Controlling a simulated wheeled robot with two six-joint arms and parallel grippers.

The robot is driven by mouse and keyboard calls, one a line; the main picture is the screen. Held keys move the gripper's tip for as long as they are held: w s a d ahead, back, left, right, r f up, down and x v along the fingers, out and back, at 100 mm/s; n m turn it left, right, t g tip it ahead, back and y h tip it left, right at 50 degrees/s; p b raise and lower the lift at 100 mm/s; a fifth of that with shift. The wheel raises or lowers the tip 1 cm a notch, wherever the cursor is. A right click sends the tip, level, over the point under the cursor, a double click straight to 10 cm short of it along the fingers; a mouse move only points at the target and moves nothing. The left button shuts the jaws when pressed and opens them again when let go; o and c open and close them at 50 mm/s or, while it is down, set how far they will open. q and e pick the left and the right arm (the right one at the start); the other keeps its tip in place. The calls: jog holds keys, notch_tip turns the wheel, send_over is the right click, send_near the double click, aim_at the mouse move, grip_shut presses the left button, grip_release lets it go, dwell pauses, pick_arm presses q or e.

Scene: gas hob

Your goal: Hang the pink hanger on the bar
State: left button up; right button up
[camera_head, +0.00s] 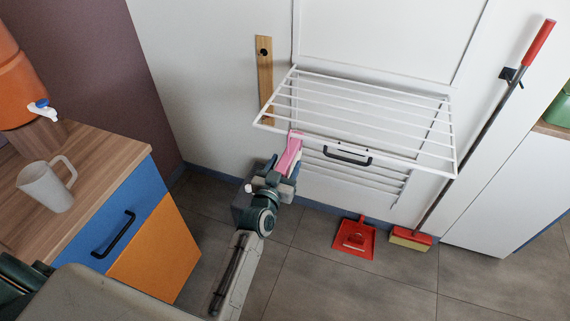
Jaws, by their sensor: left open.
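The pink hanger (291,152) is at the front left part of the white drying rack (420,160), its upper end at the rack's front bar. I cannot tell whether it hangs on the bar or only touches it. My left gripper (280,171) is just below the rack's front edge, at the lower part of the hanger. Its jaws are open, with the hanger between or right beside them; the jaws hide the hanger's lower part. My right gripper is not in view.
A wooden cabinet (95,165) with blue and orange fronts stands at left, bearing a grey mug (45,187) and an orange dispenser (20,85). A red dustpan (355,238) and a broom (470,150) stand by the wall. The floor at lower right is clear.

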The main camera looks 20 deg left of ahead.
pick_arm(q)
jog(key=shift+s+b, duration=1.55)
jog(key=shift+s, duration=3.6)
jog(key=s+a+f+g, duration=0.1)
jog(key=s+f+g, duration=0.2)
jog(key=f, duration=0.7)
jog(key=s+f+g, duration=0.2)
jog(key=f, duration=0.9)
jog(key=s+a+f+g, duration=0.1)
jog(key=s+f+g, duration=0.2)
jog(key=f, duration=0.7)
jog(key=s+a+f+g, duration=0.4)
jog(key=s+f, duration=0.7)
jog(key=s, duration=0.3)
jog(key=s+a+f+g+y, duration=0.1)
jog(key=s+a+f+g, duration=0.3)
jog(key=s+f, duration=0.7)
jog(key=s+a, duration=0.1)
jog(key=s, duration=0.2)
jog(key=shift+s+a+f+g, duration=0.2)
jog(key=shift+f+g, duration=0.1)
jog(key=shift+f, duration=0.1)
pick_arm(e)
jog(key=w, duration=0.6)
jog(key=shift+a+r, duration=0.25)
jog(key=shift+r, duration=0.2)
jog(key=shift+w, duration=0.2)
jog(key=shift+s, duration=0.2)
